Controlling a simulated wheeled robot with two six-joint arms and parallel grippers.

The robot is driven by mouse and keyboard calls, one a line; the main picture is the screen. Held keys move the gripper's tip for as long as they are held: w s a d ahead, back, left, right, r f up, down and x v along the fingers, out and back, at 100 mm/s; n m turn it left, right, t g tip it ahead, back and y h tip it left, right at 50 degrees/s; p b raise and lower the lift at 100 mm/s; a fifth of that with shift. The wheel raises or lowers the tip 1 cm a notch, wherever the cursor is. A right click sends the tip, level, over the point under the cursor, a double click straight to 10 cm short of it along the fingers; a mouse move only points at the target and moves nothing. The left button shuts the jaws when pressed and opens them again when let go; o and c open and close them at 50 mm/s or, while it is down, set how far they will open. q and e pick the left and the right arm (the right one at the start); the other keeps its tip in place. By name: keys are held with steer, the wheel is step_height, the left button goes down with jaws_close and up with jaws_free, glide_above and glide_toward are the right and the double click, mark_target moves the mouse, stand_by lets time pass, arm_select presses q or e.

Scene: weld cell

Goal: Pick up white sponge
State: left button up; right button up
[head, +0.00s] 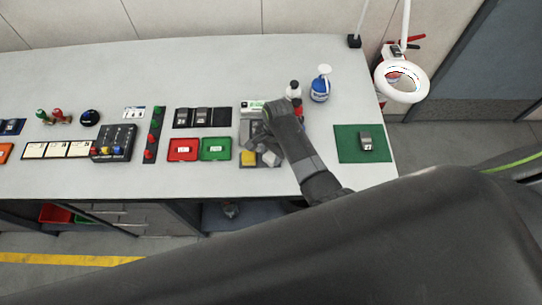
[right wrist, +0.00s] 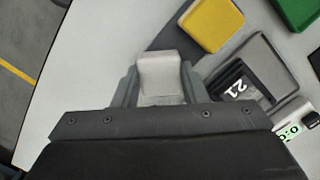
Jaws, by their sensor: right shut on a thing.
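The white sponge (right wrist: 159,76) sits between the two fingers of my right gripper (right wrist: 158,92) in the right wrist view, and the gripper is shut on it. In the head view my right gripper (head: 259,151) is over the grey tray on the table, with the pale sponge (head: 272,158) at its tip. A yellow sponge (head: 248,158) lies beside it, apart from the gripper; it also shows in the right wrist view (right wrist: 211,24). Whether the white sponge touches the tray cannot be told. My left gripper is not in view.
Red (head: 183,149) and green (head: 216,149) trays lie left of the gripper. A blue spray bottle (head: 320,86) and a white bottle (head: 293,90) stand behind my right arm. A green mat (head: 347,153) with a dark device (head: 365,141) lies to the right.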

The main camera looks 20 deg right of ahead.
mark_target(271, 155)
steer(key=shift+w+r, duration=0.2)
steer(key=shift+r, duration=0.2)
step_height(271, 155, up, 9)
steer(key=b, duration=0.2)
steer(key=shift+s, duration=0.1)
